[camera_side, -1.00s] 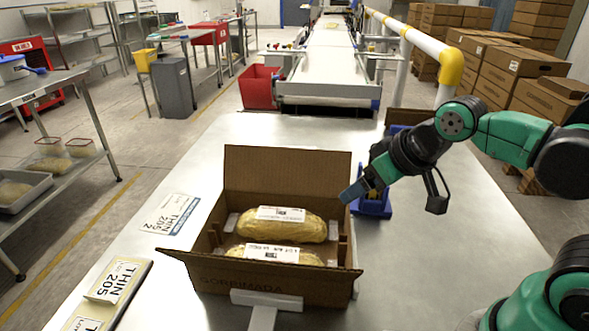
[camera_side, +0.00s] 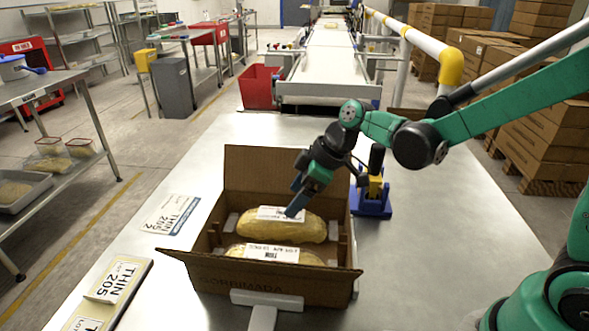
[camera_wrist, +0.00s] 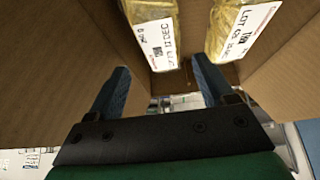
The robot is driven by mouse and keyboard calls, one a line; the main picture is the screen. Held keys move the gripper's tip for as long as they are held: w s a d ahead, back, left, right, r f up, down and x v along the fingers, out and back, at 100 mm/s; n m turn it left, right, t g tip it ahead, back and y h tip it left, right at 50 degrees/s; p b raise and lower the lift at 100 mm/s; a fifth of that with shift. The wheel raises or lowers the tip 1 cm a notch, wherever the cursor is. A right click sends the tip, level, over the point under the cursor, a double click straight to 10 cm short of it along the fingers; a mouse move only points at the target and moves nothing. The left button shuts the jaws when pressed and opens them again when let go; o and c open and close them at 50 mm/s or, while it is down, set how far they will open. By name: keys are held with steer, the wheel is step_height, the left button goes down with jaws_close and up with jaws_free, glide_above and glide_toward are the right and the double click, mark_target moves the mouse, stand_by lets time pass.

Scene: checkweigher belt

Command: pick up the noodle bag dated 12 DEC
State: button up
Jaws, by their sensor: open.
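Two yellow noodle bags with white labels lie in an open cardboard box (camera_side: 255,282). In the side view, the back bag (camera_side: 307,231) and the front bag (camera_side: 240,250) lie one behind the other. In the wrist view, the left bag (camera_wrist: 152,10) has a label (camera_wrist: 158,45) that seems to end in 12 DEC. The right bag (camera_wrist: 225,22) has a label (camera_wrist: 242,30) also ending in DEC; its day is unclear. My gripper (camera_side: 296,204) is open and empty, its fingers over the back bag's label. In the wrist view, its fingertips (camera_wrist: 161,72) show below the bags.
The box's raised back flap (camera_side: 285,175) stands behind the bags. A blue stand with a yellow part (camera_side: 372,198) is right of the box. Printed cards (camera_side: 172,214) lie left of it. The steel table (camera_side: 430,250) is clear at right.

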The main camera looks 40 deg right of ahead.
mark_target(281, 214)
steer(key=shift+x, duration=2.55)
jaws_close()
steer(key=shift+r, duration=0.1)
